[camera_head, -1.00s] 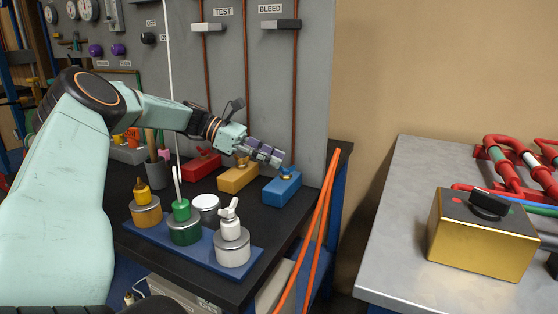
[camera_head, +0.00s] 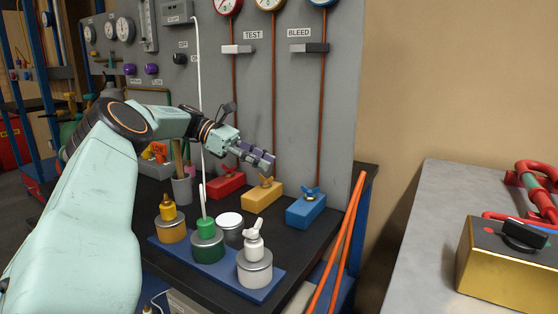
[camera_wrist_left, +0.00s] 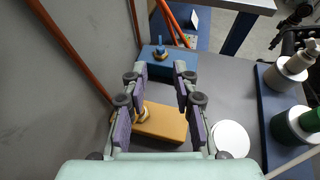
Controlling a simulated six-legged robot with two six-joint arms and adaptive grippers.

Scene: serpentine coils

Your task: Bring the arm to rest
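My left arm comes in from the left in the head view. Its gripper (camera_head: 262,159) hangs above the bench, in front of the grey panel, over the yellow block valve (camera_head: 262,197). In the left wrist view the two fingers (camera_wrist_left: 161,76) are apart with nothing between them, and the yellow block (camera_wrist_left: 160,124) and blue block (camera_wrist_left: 168,64) lie beyond. The gripper looks clear of the blocks and bench. My right gripper shows in neither view.
The bench holds a red block (camera_head: 222,187), a blue block (camera_head: 305,211) and a blue tray (camera_head: 217,275) with several capped jars. The upright grey panel (camera_head: 345,60) stands close behind the gripper. Orange pipes (camera_head: 345,245) lean at the bench end. A metal table (camera_head: 420,230) stands right.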

